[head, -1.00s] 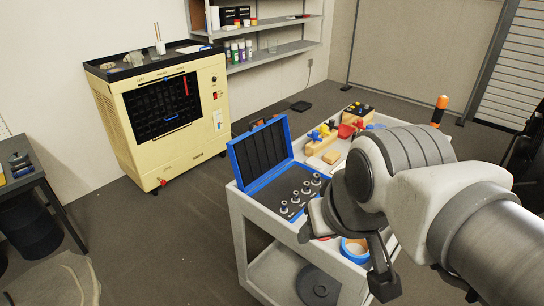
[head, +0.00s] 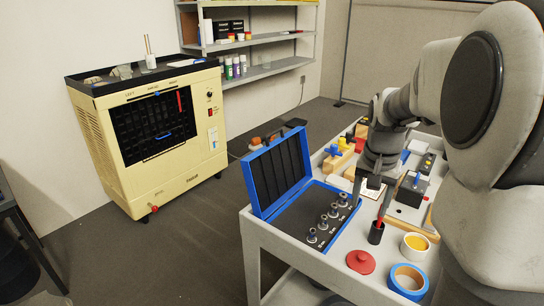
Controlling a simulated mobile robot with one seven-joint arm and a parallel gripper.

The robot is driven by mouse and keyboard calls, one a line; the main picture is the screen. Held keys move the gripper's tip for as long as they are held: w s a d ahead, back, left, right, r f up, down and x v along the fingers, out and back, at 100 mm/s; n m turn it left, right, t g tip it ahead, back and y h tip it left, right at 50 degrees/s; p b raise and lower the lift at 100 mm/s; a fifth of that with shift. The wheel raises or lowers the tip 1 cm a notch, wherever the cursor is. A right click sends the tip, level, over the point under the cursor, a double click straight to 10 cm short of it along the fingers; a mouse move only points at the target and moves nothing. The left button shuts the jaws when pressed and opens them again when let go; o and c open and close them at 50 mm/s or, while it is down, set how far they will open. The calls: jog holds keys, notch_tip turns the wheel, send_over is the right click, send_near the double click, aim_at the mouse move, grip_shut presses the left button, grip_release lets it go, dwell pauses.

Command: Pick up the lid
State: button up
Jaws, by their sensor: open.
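A round red lid (head: 361,261) with a small raised knob lies flat near the front edge of the white cart top in the head view. My gripper (head: 370,198) hangs fingers-down over the cart, farther back than the red lid and apart from it. It is open, and I see nothing held in it. An open white container (head: 415,247) with yellow inside stands to the right of the lid.
A blue case (head: 257,178) with its cover raised holds several metal pieces, left of the lid. A blue ring (head: 408,281) lies to its right, and a dark cup (head: 376,233) with a red item stands behind it. Blocks and tools crowd the back.

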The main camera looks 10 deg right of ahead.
jog(key=w+d+f+m, duration=0.1)
jog(key=d+f, duration=0.2)
jog(key=f, duration=0.1)
jog(key=b, duration=0.3)
send_over(363, 256)
jog(key=f, duration=1.1)
jog(key=shift+s, duration=0.25)
jog(key=f+b, duration=0.1)
jog(key=f, duration=0.5)
jog(key=shift+w+a+f+b, duration=0.1)
jog(key=shift+w+f+b, duration=0.15)
jog(key=shift+b, duration=0.15)
grip_shut()
